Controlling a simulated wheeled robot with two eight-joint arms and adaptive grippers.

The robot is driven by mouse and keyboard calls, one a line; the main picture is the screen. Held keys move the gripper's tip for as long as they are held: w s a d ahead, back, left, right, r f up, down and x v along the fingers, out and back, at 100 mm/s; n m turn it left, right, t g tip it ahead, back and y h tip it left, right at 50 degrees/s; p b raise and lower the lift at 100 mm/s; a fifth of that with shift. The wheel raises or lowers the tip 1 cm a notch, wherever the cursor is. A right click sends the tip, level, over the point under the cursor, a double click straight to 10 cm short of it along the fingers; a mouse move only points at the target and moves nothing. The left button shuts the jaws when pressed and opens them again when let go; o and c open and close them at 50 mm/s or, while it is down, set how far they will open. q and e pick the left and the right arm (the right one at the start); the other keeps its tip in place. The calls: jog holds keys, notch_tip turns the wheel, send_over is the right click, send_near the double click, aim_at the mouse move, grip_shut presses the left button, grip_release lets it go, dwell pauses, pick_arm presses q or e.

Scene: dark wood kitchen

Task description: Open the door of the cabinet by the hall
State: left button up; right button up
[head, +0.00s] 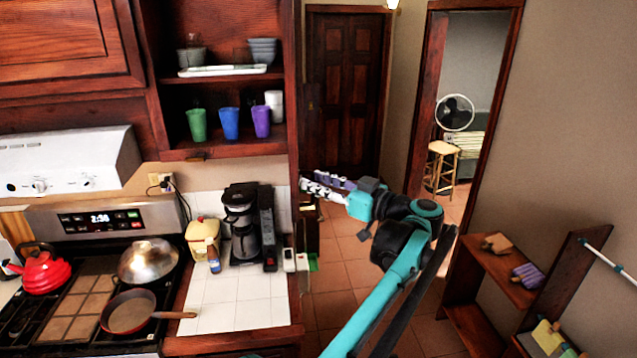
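A tall wooden cabinet (293,80) stands beside the hall opening; its upper part shows open shelves with cups and bowls, and no door is visible across them. My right gripper is out of view.
A tiled counter (235,310) holds a coffee maker (240,222). The stove (75,310) at left carries a red kettle (42,272) and pans. A dark paneled door (347,90) is shut at the back. A low wooden shelf unit (480,325) stands at right. Tiled floor (338,268) lies between.

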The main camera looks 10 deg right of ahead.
pick_arm(q)
jog(key=v, duration=1.2)
jog(key=shift+f, duration=0.1)
